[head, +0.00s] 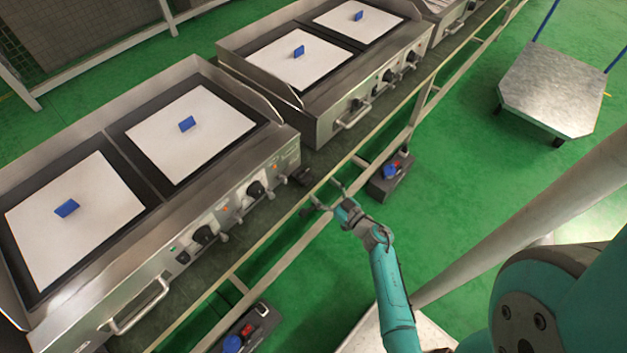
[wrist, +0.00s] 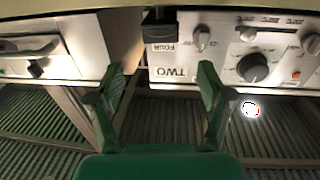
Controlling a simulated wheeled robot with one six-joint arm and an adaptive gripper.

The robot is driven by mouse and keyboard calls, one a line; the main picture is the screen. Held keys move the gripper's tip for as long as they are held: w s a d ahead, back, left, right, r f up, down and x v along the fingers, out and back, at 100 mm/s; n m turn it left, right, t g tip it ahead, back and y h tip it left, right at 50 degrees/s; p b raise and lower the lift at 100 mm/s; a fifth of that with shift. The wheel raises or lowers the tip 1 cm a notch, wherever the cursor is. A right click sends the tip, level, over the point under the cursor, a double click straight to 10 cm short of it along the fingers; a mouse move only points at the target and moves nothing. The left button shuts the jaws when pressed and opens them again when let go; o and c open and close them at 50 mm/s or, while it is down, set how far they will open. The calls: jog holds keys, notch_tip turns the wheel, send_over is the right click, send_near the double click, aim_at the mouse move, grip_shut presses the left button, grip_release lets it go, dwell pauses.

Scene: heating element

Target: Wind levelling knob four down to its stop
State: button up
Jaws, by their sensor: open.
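My gripper (head: 322,198) is open and empty, in front of the right front corner of the near griddle (head: 215,180). In the wrist view its two green fingers (wrist: 162,76) stand apart below the griddle's front edge. Levelling knob four appears to be the dark block (wrist: 160,28) beside the FOUR label, which shows upside down. It lies beyond the fingertips, roughly between them across the picture, apart from them. In the head view a black piece (head: 302,175) sticks out at that same corner. How far it is wound cannot be told.
A second griddle (head: 325,60) stands close behind, leaving a narrow gap at the corner. A rail (head: 285,225) runs along the front. Black boxes with blue and red parts (head: 391,178) sit below it. The control dial (wrist: 252,68) is near the right finger.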

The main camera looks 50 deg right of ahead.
jog(key=shift+s+a, duration=0.1)
jog(key=shift+s, duration=1.35)
jog(key=s+a+r, duration=0.3)
jog(key=s+a, duration=0.2)
jog(key=a, duration=0.5)
jog(key=s+a+r+g, duration=0.1)
jog(key=s+a+r, duration=0.3)
jog(key=s+r, duration=0.2)
jog(key=s+a+r+g, duration=0.1)
jog(key=s+a+r, duration=0.4)
jog(key=s, duration=0.4)
jog(key=s+a+r+g+y, duration=0.1)
jog(key=s+a+r, duration=0.3)
jog(key=s+r, duration=0.3)
jog(key=shift+s+a+n, duration=0.15)
jog(key=shift+s+n, duration=0.25)
jog(key=shift+s, duration=0.25)
jog(key=shift+r, duration=0.1)
